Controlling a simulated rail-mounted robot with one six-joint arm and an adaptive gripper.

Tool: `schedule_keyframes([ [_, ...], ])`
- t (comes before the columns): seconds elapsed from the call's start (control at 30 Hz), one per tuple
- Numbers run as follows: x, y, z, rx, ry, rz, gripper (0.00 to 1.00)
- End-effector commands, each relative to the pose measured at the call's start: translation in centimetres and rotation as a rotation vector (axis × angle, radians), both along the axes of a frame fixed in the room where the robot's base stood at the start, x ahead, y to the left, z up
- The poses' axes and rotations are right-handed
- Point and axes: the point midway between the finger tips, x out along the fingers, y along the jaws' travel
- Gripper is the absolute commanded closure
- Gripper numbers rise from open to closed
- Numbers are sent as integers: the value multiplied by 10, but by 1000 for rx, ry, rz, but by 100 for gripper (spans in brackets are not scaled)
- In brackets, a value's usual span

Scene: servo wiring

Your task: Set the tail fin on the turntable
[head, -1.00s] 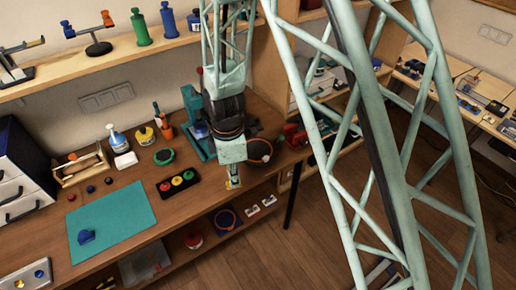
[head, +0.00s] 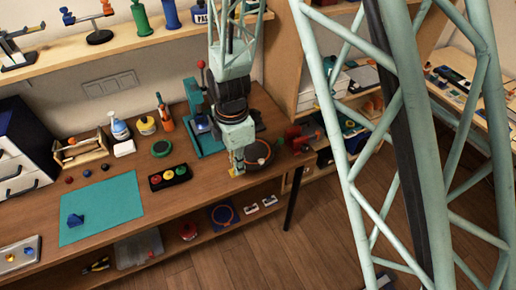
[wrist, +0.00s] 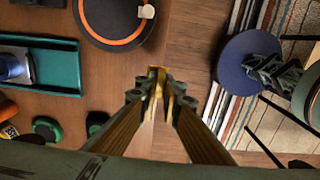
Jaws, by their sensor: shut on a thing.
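The turntable (head: 262,151) is a round dark disc with an orange ring near the right end of the wooden bench. It also shows at the top edge of the wrist view (wrist: 108,22), with a small pale piece on its rim. My gripper (head: 237,168) points down just left of and in front of the turntable in the head view. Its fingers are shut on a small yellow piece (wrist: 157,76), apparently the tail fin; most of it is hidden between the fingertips. In the wrist view the piece appears beside the disc, apart from it; its height above the bench is unclear.
A teal press-like stand (head: 207,137) is left of the turntable. A black panel with coloured buttons (head: 170,178) lies farther left, then a teal mat (head: 115,205) with a blue piece (head: 75,220). A red tool (head: 303,137) is at the bench's right end. Floor lies beyond the front edge.

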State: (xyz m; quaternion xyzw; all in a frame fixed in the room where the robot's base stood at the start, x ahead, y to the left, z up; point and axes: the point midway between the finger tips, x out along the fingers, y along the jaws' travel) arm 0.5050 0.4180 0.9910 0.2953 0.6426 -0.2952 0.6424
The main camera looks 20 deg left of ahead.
Motion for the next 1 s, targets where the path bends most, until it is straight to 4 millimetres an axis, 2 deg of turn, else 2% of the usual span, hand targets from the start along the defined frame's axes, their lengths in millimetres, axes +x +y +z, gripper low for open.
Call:
schedule_keyframes([
  [0.47, 6, -1, -1, -1, 1, -2, 100],
  [0.67, 29, -2, -2, 1, -1, -2, 100],
  [1.0, 83, -6, -8, 0, 0, -2, 100],
])
